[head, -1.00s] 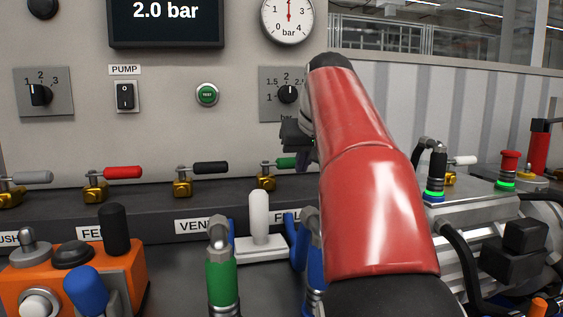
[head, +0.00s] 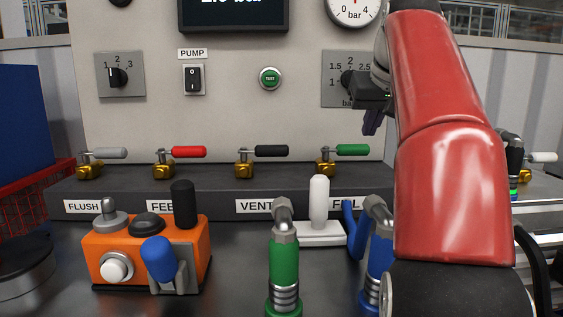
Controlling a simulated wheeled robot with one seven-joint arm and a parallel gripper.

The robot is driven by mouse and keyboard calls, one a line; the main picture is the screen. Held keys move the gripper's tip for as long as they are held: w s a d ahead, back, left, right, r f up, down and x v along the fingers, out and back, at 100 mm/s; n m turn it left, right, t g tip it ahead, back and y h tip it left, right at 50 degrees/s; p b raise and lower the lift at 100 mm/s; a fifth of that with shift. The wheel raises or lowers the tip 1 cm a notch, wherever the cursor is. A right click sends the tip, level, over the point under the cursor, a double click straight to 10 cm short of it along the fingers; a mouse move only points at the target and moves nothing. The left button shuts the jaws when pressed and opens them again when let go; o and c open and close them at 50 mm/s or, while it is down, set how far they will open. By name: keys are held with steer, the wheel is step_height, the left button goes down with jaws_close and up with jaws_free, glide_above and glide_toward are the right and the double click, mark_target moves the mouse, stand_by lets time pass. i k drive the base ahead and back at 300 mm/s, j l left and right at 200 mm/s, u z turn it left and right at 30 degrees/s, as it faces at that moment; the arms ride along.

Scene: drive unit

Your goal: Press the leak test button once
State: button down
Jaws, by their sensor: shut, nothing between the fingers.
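The leak test button is a round green push button (head: 270,78) marked TEST in a silver ring. It sits on the beige panel, right of the PUMP switch, and is fully visible. My gripper (head: 370,124) is shut and empty, pointing down at the right, in front of the lower edge of the pressure knob plate. It is right of the green button and lower than it, apart from it. My red arm hides the panel's right part.
The PUMP rocker switch (head: 193,79) and a selector knob (head: 117,77) are left of the button. Several levered valves, including one with a black handle (head: 271,151), line the ledge below. An orange control box (head: 148,250) and a green hose fitting (head: 284,262) stand in front. The panel around the button is clear.

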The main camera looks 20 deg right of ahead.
mark_target(270, 79)
steer(key=k+j, duration=0.2)
steer(key=k, duration=0.3)
steer(key=k+j, duration=0.2)
steer(key=k, duration=0.25)
